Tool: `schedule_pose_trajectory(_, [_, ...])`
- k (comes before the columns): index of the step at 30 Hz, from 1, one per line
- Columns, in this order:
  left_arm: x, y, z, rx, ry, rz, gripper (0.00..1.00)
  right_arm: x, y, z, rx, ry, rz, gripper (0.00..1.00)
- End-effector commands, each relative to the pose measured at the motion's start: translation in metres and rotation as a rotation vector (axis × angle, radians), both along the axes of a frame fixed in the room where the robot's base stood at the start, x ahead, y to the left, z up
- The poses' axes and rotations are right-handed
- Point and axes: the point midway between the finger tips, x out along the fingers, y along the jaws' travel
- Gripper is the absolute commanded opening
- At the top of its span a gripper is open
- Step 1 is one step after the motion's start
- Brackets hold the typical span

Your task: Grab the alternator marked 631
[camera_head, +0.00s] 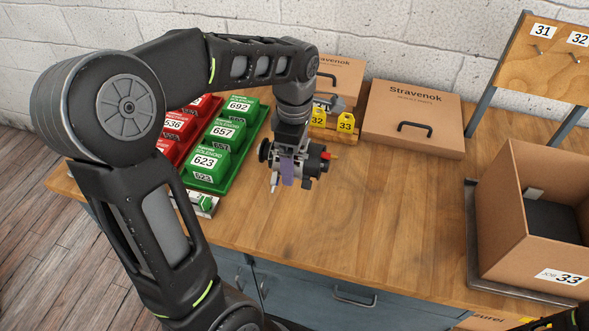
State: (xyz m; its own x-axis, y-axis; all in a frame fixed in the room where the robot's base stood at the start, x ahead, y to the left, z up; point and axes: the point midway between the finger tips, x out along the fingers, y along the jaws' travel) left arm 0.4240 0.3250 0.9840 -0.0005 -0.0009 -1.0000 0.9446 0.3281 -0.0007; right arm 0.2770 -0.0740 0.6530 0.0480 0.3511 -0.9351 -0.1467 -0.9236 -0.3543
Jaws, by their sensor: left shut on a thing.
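My left gripper (289,150) reaches down over the middle of the wooden bench and is shut on a dark alternator (316,161). The alternator has a black round part at its left, a purple strip and a red piece at its right end. The fingers cover part of it, and no number can be read on it. It looks held just above the bench top, but I cannot tell the exact gap. My right gripper is not in view.
Green boxes marked 692, 657 and 623 stand in a green tray (221,186), beside a red tray of boxes. Yellow tags 32 and 33 (346,122) and Stravenok cartons (415,109) are behind. An open carton marked 33 (503,215) stands right. The bench's middle (390,215) is clear.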

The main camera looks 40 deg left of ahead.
Motion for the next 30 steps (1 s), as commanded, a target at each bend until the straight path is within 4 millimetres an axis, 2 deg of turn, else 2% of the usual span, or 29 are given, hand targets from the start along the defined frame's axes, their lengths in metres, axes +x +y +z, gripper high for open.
schedule_pose_trajectory(1, [0.003, 0.0, 0.011, 0.001, -0.013, -0.001, 0.1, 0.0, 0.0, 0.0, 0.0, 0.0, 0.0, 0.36])
schedule_pose_trajectory(3, [0.003, 0.0, 0.018, 0.001, -0.012, -0.001, 0.1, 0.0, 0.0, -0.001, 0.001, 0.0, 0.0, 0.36])
schedule_pose_trajectory(8, [0.003, 0.0, 0.027, 0.0, -0.01, -0.001, 0.1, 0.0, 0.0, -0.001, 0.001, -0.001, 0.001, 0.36])
schedule_pose_trajectory(30, [0.003, 0.0, 0.029, 0.001, -0.009, -0.005, 0.1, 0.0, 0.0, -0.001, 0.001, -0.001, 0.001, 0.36])
